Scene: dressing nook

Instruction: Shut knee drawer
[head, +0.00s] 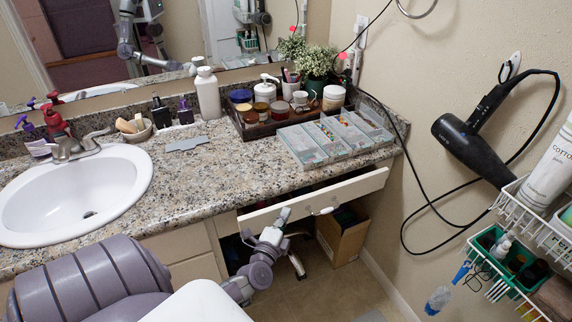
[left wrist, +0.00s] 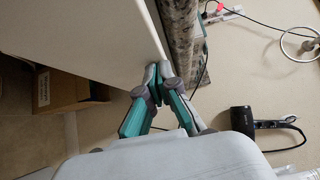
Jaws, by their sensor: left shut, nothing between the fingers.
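The knee drawer (head: 352,188) is a white drawer under the granite counter, right of the sink. It is partly open: a dark gap shows between its front and the counter edge. Its small handle (head: 325,211) is on the front. My left gripper (head: 284,213) is shut and empty at the drawer front, left of the handle. In the left wrist view the closed fingertips (left wrist: 158,70) are at the edge of the white drawer front (left wrist: 105,35); whether they touch it I cannot tell. My right gripper is not in view.
The counter (head: 215,160) holds a sink (head: 75,195), a dark tray of jars (head: 262,127) and clear organizer boxes (head: 335,138). A cardboard box (head: 342,235) stands below the drawer. A hair dryer (head: 470,150) and a wire rack (head: 545,225) hang on the right wall.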

